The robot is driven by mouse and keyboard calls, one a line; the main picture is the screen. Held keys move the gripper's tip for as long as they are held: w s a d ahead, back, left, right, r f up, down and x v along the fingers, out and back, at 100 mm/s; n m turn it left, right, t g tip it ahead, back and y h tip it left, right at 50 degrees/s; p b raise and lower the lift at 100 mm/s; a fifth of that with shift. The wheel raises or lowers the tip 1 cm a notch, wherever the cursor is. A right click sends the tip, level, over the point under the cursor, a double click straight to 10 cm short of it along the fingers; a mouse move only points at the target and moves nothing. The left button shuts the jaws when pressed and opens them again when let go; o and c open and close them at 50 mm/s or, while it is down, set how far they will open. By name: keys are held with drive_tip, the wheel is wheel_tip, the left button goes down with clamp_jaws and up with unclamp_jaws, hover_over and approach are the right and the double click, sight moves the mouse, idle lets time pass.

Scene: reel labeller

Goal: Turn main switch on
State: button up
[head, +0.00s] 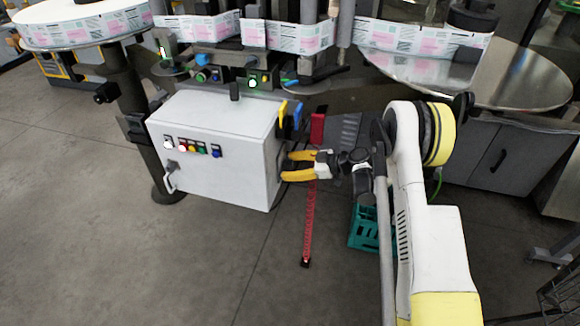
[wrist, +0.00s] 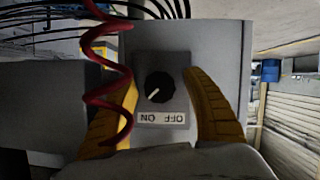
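The main switch is a black rotary knob (wrist: 160,87) on a grey plate in the wrist view. Its white pointer mark slants to the lower left. An OFF/ON label (wrist: 161,118) lies just below the knob and appears upside down. My gripper (head: 297,166) is open, with its yellow fingers at the right side of the white cabinet (head: 215,120) in the head view. In the wrist view the fingers stand left and right of the knob with visible gaps. The knob's face is hidden in the head view.
A red coiled cable (wrist: 104,80) hangs across the left finger in the wrist view. Yellow and blue handles (head: 290,113) stand by the cabinet's upper right edge. A teal crate (head: 365,228) is on the floor beneath my arm.

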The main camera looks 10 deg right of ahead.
drive_tip(key=v, duration=1.2)
drive_tip(key=s+a+r+m+g+h, duration=0.1)
drive_tip(key=s+a+r+m+h, duration=0.3)
drive_tip(key=r, duration=0.4)
drive_tip(key=s+a+r+m+h, duration=0.2)
drive_tip(key=s+r+m, duration=0.1)
drive_tip(key=s+r, duration=0.4)
drive_tip(key=s+d+r+m+h, duration=0.1)
drive_tip(key=s+r+m+h, duration=0.1)
drive_tip(key=s, duration=0.8)
drive_tip(key=s+d+r+m+t+h, duration=0.1)
drive_tip(key=s+m, duration=0.4)
drive_tip(key=s, duration=0.5)
drive_tip(key=r+h, duration=0.1)
drive_tip(key=h, duration=0.1)
drive_tip(key=shift+s+r+h, duration=0.4)
